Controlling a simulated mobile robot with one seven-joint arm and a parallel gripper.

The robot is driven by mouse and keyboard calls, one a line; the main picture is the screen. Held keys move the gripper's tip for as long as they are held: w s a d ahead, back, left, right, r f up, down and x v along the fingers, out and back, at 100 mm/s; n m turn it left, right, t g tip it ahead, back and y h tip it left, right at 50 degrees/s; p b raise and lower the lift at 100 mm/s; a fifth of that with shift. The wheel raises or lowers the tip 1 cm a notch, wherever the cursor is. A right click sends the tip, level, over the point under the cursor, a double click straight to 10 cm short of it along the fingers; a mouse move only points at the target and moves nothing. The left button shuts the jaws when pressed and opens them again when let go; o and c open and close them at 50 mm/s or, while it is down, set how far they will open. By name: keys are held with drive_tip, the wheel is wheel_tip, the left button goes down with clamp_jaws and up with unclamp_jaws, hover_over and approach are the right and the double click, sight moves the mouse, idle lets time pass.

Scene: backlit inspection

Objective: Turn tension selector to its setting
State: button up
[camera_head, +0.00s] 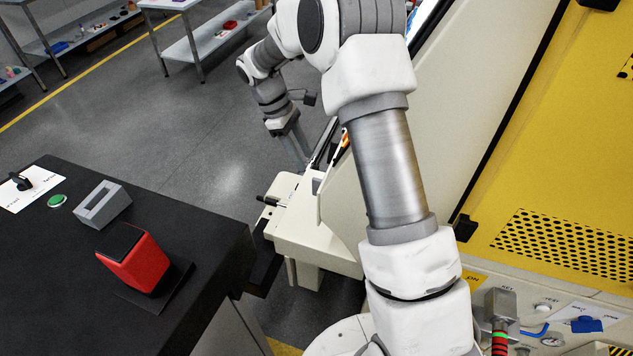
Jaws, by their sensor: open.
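No part in view is readably marked as the tension selector. A black knob (21,181) sits on a white labelled plate (38,190) at the far left of the black bench; its lettering is too small to read. My gripper (303,163) is open, pointing down beside the cream machine's ledge at the centre, well to the right of that knob. Its fingertips are small and partly lost against the ledge and dark rails. A small black handle (267,199) sticks out from the ledge below it.
The cream machine (310,235) and yellow panel (570,150) fill the right. Shelving stands behind; grey floor is clear between.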

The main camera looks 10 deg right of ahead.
sight(314, 178)
drive_tip(key=p+x, duration=0.1)
drive_tip(key=x, duration=0.9)
clamp_jaws()
